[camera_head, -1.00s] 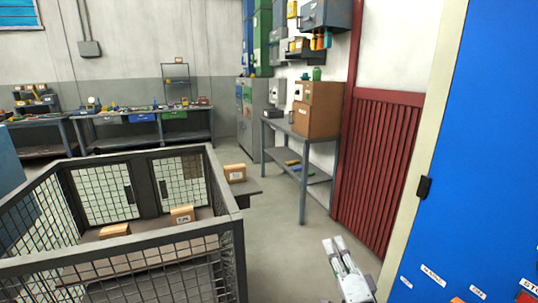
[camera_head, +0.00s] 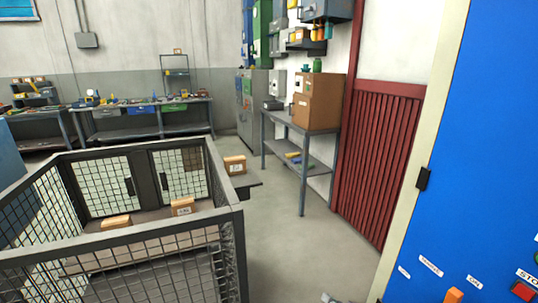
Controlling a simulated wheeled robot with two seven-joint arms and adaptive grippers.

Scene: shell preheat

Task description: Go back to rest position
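Only a small grey tip of my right gripper (camera_head: 331,298) shows at the bottom edge of the head view, right of centre. The rest of it is cut off, so I cannot tell whether it is open or shut. Nothing held shows there. My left gripper is not in view. The blue cabinet (camera_head: 475,150) stands close on the right, with labels and a red and an orange control near its bottom.
A wire-mesh cage (camera_head: 120,243) fills the lower left, with boxes (camera_head: 182,206) inside. A grey table (camera_head: 303,180) carries brown boxes (camera_head: 318,102) beside a red slatted panel (camera_head: 380,155). Workbenches line the back wall. The floor (camera_head: 280,240) between cage and cabinet looks clear.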

